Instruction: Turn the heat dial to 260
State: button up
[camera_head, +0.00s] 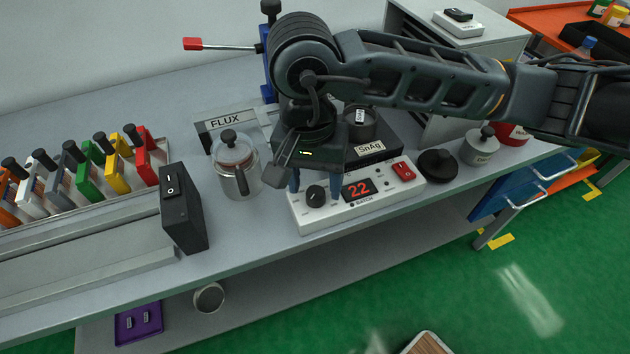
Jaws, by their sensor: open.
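The heat dial (316,196) is a black round knob on the left of the front panel of a white control box (345,211). The display (358,189) right of the dial reads 22 in red digits. A red rocker switch (403,170) sits at the panel's right end. My gripper (314,184) points down over the left part of the box, with blue fingers apart, one on either side of the dial in the picture. It is open and holds nothing. I cannot tell whether a finger touches the dial. The dial's scale is too small to read.
A pot marked SnAg (370,149) stands behind the panel, partly behind my arm. A glass jar with a handle (236,165) stands close left, before the FLUX holder (227,121). A black switch box (184,208) is further left. A dark lid (438,163) lies to the right.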

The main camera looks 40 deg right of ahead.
jog(key=shift+f, duration=0.75)
jog(key=c, duration=1)
jog(key=shift+c, duration=0.2)
jog(key=shift+f+b, duration=0.15)
jog(key=shift+b, duration=0.45)
